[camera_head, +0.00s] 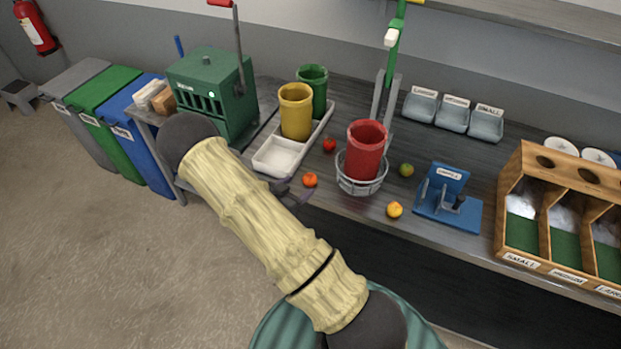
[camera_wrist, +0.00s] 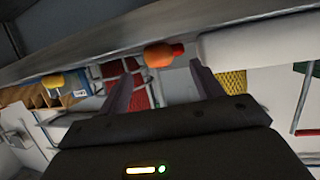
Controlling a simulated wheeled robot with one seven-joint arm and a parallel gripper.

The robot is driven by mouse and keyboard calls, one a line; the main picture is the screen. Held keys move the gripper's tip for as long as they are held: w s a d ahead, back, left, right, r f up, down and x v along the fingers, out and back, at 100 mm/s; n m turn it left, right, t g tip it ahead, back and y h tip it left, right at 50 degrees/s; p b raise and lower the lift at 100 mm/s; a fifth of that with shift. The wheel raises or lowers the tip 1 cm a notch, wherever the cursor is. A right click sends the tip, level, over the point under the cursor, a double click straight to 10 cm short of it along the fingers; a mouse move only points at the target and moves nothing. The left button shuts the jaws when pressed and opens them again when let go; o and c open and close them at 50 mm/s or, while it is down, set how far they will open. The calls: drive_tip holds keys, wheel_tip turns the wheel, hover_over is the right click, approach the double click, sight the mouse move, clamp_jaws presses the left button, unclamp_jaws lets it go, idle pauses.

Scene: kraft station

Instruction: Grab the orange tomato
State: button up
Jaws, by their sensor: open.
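The orange tomato (camera_head: 310,180) sits on the dark counter near its front edge, between the white tray and the wire basket. In the wrist view the orange tomato (camera_wrist: 158,56) is just ahead of my fingertips, about midway between them. My gripper (camera_wrist: 162,66) is open and empty. In the head view my gripper (camera_head: 296,194) is partly hidden behind my arm, close to the tomato's lower left. A red tomato (camera_head: 329,145) lies farther back and shows partly behind the orange one in the wrist view (camera_wrist: 178,48).
A wire basket (camera_head: 361,182) holding a red cup (camera_head: 367,146) is to the right. A yellow-orange fruit (camera_head: 395,209) and green fruit (camera_head: 406,170) lie beyond.

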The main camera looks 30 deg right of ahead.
sight(306, 183)
drive_tip(key=shift+w+d+f+p, duration=0.15)
drive_tip(key=shift+d+f+p, duration=0.05)
drive_tip(key=shift+d+p, duration=0.3)
drive_tip(key=p+x, duration=0.1)
drive_tip(key=x, duration=0.3)
drive_tip(key=shift+f+p, duration=0.25)
drive_tip(key=shift+p, duration=0.1)
drive_tip(key=c, duration=1.1)
